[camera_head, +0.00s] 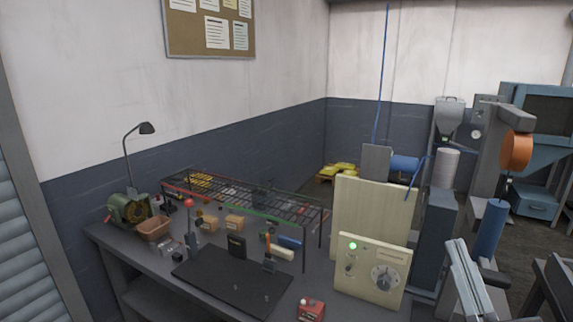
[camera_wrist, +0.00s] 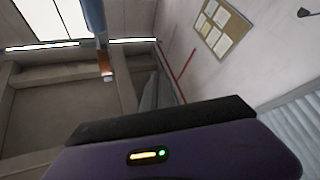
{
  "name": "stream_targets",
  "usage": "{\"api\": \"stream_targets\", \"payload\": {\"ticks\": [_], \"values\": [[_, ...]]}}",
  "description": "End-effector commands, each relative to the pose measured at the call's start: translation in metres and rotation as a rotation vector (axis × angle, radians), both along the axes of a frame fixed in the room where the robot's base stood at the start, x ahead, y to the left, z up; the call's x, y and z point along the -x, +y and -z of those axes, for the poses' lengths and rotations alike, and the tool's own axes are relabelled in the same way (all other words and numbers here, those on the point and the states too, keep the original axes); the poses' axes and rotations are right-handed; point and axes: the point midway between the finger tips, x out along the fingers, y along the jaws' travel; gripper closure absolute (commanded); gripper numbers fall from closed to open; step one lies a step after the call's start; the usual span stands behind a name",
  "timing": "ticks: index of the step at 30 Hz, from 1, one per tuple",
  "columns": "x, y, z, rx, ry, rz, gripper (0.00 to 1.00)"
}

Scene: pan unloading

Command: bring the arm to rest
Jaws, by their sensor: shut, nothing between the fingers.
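My gripper (camera_wrist: 165,118) shows in the wrist view as a dark bar above a dark purple housing with a yellow and a green light. It is shut with nothing in it. Its fingertips are hard to make out. The wrist view looks past it to walls, bright ceiling windows and the notice board (camera_wrist: 222,28), so no work surface lies close in front of it. In the head view I cannot pick out the gripper with certainty.
Machines crowd the right side.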

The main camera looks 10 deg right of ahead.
Motion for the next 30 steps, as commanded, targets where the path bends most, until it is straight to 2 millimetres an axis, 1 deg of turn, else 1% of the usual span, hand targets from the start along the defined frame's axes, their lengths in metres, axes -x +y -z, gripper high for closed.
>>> {"api": "stream_targets", "payload": {"ticks": [1,3,8,9,11,12,17,24,27,30], "values": [[0.01,0.008,0.025,-0.01,0.032,-0.044,1.0],[0.025,0.019,0.05,-0.035,0.065,-0.101,1.0],[0.064,0.039,0.105,-0.114,0.146,-0.209,1.0],[0.074,0.043,0.118,-0.137,0.17,-0.229,1.0],[0.091,0.048,0.136,-0.175,0.206,-0.254,1.0],[0.103,0.051,0.149,-0.203,0.231,-0.269,1.0],[0.152,0.06,0.195,-0.316,0.343,-0.297,1.0],[0.23,0.069,0.261,-0.465,0.562,-0.26,1.0],[0.257,0.072,0.281,-0.499,0.642,-0.234,1.0],[0.277,0.072,0.293,-0.519,0.696,-0.211,1.0]]}}
